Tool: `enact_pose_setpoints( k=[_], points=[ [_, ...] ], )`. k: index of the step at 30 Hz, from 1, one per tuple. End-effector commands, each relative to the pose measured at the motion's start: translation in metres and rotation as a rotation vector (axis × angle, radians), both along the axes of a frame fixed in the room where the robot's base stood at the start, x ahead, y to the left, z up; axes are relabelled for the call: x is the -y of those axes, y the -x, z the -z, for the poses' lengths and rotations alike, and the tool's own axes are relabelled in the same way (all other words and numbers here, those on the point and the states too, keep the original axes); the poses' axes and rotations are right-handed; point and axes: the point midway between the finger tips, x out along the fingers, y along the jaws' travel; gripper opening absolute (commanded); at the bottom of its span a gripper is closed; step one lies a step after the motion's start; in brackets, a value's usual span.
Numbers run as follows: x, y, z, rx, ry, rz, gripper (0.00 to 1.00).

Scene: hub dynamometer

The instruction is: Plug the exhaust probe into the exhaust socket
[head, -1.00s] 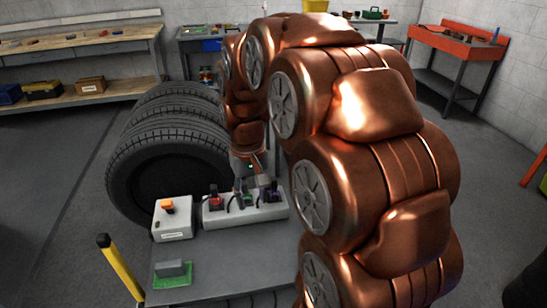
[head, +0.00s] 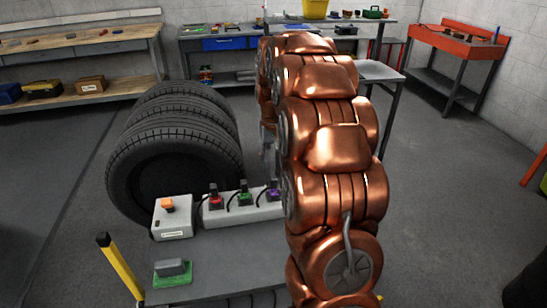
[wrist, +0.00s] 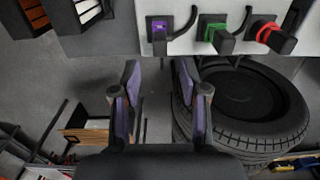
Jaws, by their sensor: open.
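A pale holder strip (head: 222,216) on the cart carries three dark plugs with coloured bands: red (head: 215,200), green (head: 245,197) and purple (head: 272,190). Each has a black cable. In the wrist view they show as purple (wrist: 159,35), green (wrist: 217,36) and red (wrist: 271,35). No label tells me which is the exhaust probe, and I cannot identify the exhaust socket. My gripper (wrist: 160,88) is open and empty, its fingers apart, with the purple plug lined up beyond the gap. In the head view my arm hides most of it.
A pale box with an orange button (head: 167,205) stands left of the strip. A grey block on a green pad (head: 172,272) lies at the cart's front. Large tyres (head: 165,165) stand behind, and a yellow post (head: 120,267) rises at the cart's left corner.

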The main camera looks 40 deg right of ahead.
Motion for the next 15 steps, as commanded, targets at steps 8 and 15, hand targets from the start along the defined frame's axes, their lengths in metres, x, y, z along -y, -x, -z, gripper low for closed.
enact_pose_setpoints(
  k=[8,15],
  points=[
    [0.0,0.0,0.026,0.0,0.0,0.0,0.44],
    [0.0,0.001,0.051,-0.002,-0.001,0.0,0.44]
  ],
)
